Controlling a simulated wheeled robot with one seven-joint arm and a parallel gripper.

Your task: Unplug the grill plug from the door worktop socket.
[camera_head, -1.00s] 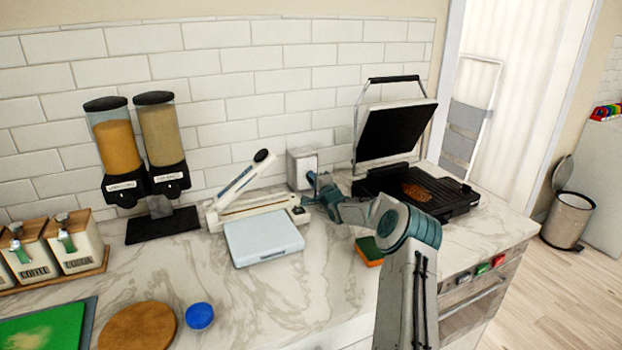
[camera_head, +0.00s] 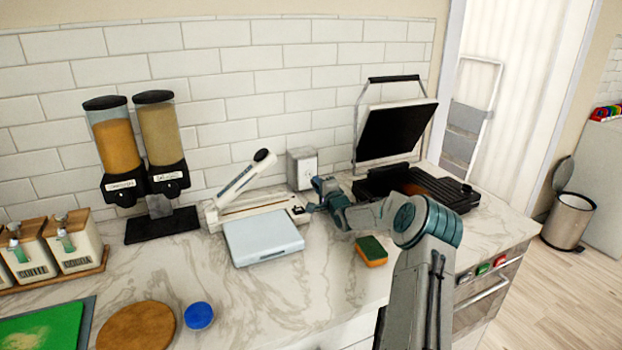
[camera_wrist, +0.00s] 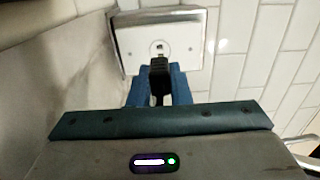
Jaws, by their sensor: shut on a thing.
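The socket (camera_head: 302,168) is a pale metal box against the tiled wall, left of the grill (camera_head: 398,130). In the wrist view its plate (camera_wrist: 190,45) fills the top, and a round outlet recess shows uncovered at its middle. My gripper (camera_head: 317,200) is in front of the socket, low over the worktop. In the wrist view my gripper (camera_wrist: 158,75) has its blue fingers shut on the black grill plug (camera_wrist: 158,70). The plug's front end lies just short of the recess and looks apart from it; its pins cannot be made out. The cord is mostly hidden.
A pale flat-topped device (camera_head: 263,236) and a white slicer-like tool (camera_head: 240,195) stand close left of my gripper. A sponge (camera_head: 371,251) lies below my forearm. The grill's lid is raised. The worktop in front is partly clear.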

